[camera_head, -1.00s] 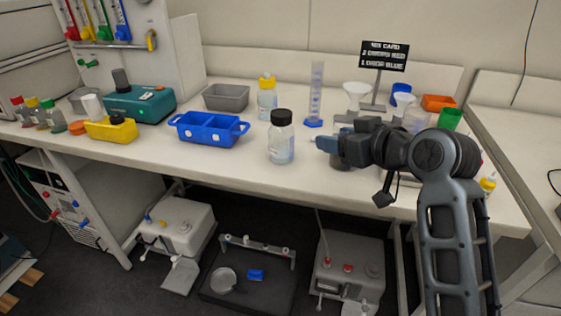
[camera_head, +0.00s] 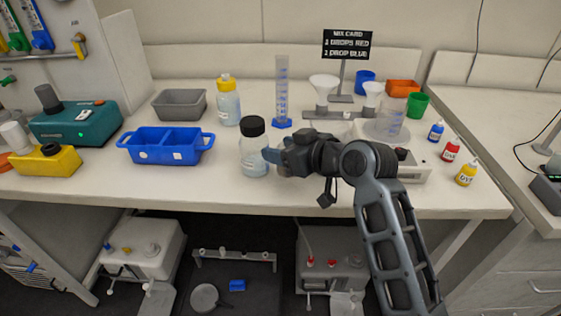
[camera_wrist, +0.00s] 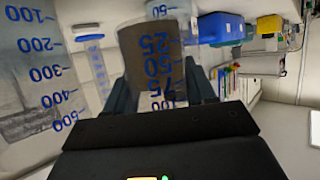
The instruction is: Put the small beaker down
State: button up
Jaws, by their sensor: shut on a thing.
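My gripper (camera_head: 274,156) is shut on the small beaker (camera_wrist: 148,45), a clear vessel with blue marks 25, 50 and 75 and a dark brownish look. In the wrist view the beaker sits between the two fingers. In the head view the gripper is over the front of the bench (camera_head: 215,185), and the hand mostly hides the beaker. I cannot tell whether the beaker touches the bench. The fingertips are very close to a black-capped bottle (camera_head: 254,150), overlapping its right edge in the picture.
Behind stand a measuring cylinder (camera_head: 282,95) and a yellow-capped bottle (camera_head: 228,105). A blue tray (camera_head: 166,146) is left. Bare bench shows between tray and black-capped bottle.

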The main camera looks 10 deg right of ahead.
jog(key=shift+f, duration=1.9)
jog(key=shift+f, duration=0.15)
jog(key=o, duration=1.2)
jog(key=b+v, duration=0.1)
jog(key=v, duration=1.1)
